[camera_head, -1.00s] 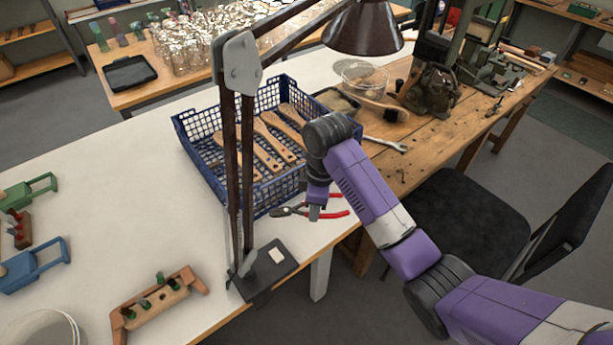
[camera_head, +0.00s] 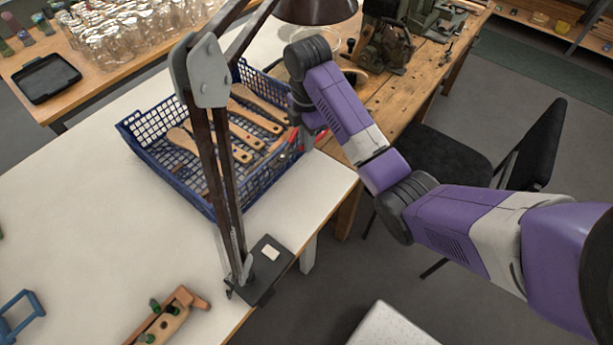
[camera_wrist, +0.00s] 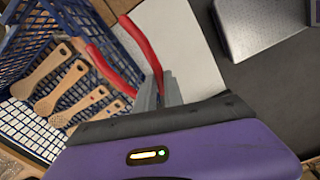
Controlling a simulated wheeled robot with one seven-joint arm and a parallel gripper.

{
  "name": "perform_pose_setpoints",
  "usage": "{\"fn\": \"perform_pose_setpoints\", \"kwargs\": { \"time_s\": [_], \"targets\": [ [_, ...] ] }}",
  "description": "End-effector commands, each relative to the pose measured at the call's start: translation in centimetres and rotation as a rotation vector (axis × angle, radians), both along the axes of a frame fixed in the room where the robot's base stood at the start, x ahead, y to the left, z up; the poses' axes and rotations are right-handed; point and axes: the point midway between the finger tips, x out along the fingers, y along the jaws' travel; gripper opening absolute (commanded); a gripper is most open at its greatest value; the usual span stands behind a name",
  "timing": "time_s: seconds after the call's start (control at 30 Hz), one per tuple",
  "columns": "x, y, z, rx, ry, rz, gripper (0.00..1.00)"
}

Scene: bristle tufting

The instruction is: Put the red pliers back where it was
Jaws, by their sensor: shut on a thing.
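The red pliers (camera_head: 294,140) are in my gripper (camera_head: 308,140), at the right side of the blue crate, about level with its rim in the head view. In the wrist view the pliers' two red handles (camera_wrist: 153,52) spread apart and stick out past my gripper (camera_wrist: 160,94), which is shut on them. One handle crosses the crate's edge in that view. The pliers' jaws are mostly hidden in the wrist view. I cannot tell whether the pliers touch the crate.
The blue crate (camera_head: 150,171) holds several wooden brush pieces (camera_head: 245,133). A desk lamp (camera_head: 208,75) with a dark base stands in front of it. The white tabletop (camera_head: 90,215) has bare room left of the crate. A black chair (camera_head: 520,155) stands at right.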

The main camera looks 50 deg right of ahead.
Motion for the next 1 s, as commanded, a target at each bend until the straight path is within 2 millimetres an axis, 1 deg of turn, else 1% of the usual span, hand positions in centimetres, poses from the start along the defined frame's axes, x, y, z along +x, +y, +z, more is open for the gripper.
{"fn": "perform_pose_setpoints", "kwargs": {
  "time_s": [0.03,0.3,0.4,0.53,0.6,0.7,0.8,1.0],
  "targets": [
    [0.1,0.3,-0.6,0.003,-0.001,0.003,0.0],
    [-0.4,0.3,-2.8,0.005,0.011,0.0,0.0],
    [-0.4,0.0,-5.0,0.002,0.011,-0.002,0.0],
    [-0.5,0.1,-7.0,0.004,0.015,-0.002,0.0],
    [-0.5,0.1,-8.6,0.005,0.015,-0.002,0.0],
    [-0.5,0.1,-10.2,0.003,0.014,-0.002,0.0],
    [-0.5,0.1,-11.6,0.003,0.013,-0.002,0.0],
    [-0.4,0.0,-13.2,0.003,0.012,-0.002,0.0]
  ]
}}
